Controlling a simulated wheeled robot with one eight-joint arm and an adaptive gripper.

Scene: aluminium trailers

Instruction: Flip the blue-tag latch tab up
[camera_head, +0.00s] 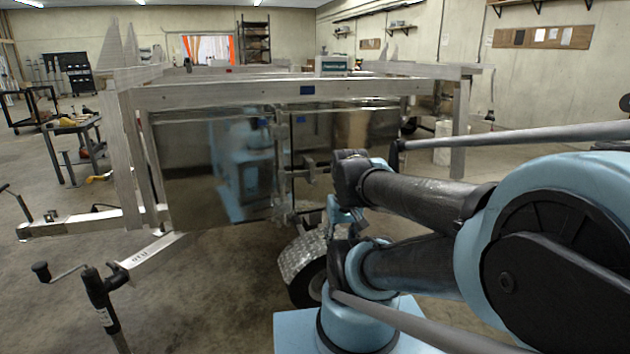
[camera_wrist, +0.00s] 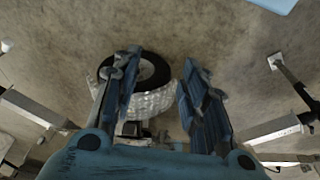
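A blue tag (camera_head: 307,90) sits on the top rail of the aluminium trailer (camera_head: 200,97) in the head view. Below it, metal latch hardware (camera_head: 308,168) shows on the polished panel's right side, but I cannot make out the latch tab itself. In the head view my gripper is small and partly hidden by my arm, low in front of the trailer, near the wheel. In the wrist view my gripper (camera_wrist: 160,68) is open, its two blue fingers apart with nothing held. No latch tab can be made out in the wrist view.
A wheel with a tread-plate fender (camera_head: 303,258) stands below the panel; the wheel (camera_wrist: 150,72) also shows beyond my fingers. A crank jack (camera_head: 97,292) and trailer tongue (camera_head: 95,224) are at left. A tool cart (camera_head: 75,130) stands behind.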

